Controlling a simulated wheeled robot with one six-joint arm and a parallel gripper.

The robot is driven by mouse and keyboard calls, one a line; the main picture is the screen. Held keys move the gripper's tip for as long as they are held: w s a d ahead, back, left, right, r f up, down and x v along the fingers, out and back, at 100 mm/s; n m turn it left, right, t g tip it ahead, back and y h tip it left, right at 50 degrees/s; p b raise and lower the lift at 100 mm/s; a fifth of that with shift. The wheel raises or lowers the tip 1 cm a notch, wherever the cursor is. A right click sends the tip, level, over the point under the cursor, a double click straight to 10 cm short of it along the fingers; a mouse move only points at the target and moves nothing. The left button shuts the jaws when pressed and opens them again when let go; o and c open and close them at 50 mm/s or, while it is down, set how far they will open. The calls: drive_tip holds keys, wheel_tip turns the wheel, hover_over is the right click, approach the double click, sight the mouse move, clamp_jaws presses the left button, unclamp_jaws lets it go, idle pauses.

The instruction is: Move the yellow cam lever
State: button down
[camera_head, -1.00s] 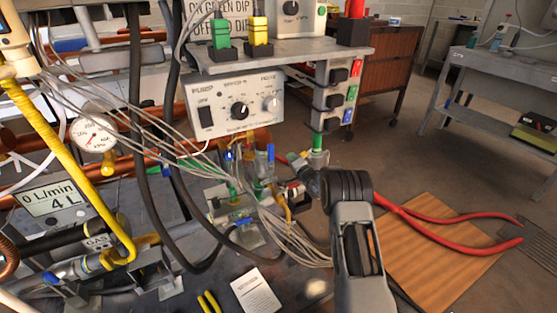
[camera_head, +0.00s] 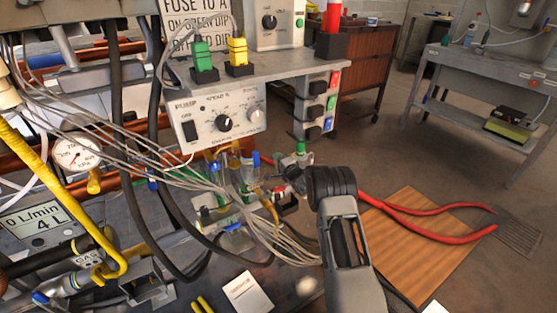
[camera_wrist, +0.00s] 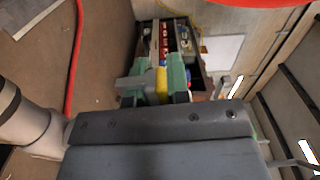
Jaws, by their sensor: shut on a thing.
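The yellow cam lever (camera_wrist: 161,82) shows in the wrist view as a small yellow piece between the grey-green fingers of my gripper (camera_wrist: 158,85). The gripper is shut on it. In the head view my gripper (camera_head: 288,178) is by the small fittings under the front of the shelf. My dark wrist and the fittings partly hide it, and I cannot single out the lever there.
Grey cables (camera_head: 270,232) hang just left of my arm. The pump control box (camera_head: 219,118) and the shelf (camera_head: 275,76) stand above and behind. Open floor lies beyond.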

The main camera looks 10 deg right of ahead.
drive_tip(key=c, duration=1.1)
unclamp_jaws()
drive_tip(key=p+v, duration=0.4)
drive_tip(key=v, duration=1)
drive_tip(key=shift+a, duration=0.1)
